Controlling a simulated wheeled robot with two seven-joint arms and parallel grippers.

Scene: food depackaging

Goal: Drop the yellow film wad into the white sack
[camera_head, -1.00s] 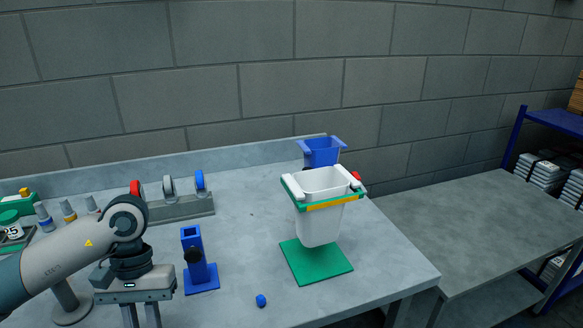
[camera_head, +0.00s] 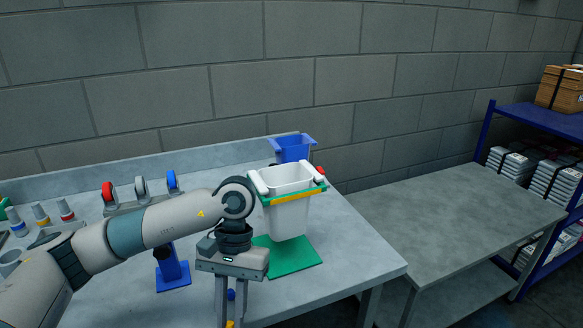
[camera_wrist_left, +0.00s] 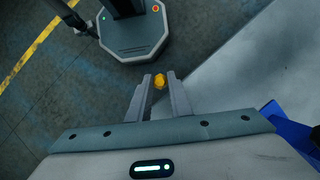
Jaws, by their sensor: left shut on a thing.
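The yellow film wad (camera_wrist_left: 160,81) is between the fingertips of my left gripper (camera_wrist_left: 157,86) in the left wrist view. In the head view, my left gripper (camera_head: 230,318) points down, with a bit of yellow at its tips by the bottom edge. The white sack (camera_head: 287,217) hangs open at the top, with a green rim and a yellow strip at its front, above a green plate (camera_head: 290,257). My left gripper is in front and to the left of the sack, with its tips lower than the sack's mouth.
A blue bin (camera_head: 293,149) is behind the sack. A blue stand (camera_head: 174,275) is left of my gripper, partly hidden by my arm. A bare grey table (camera_head: 440,225) is at the right.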

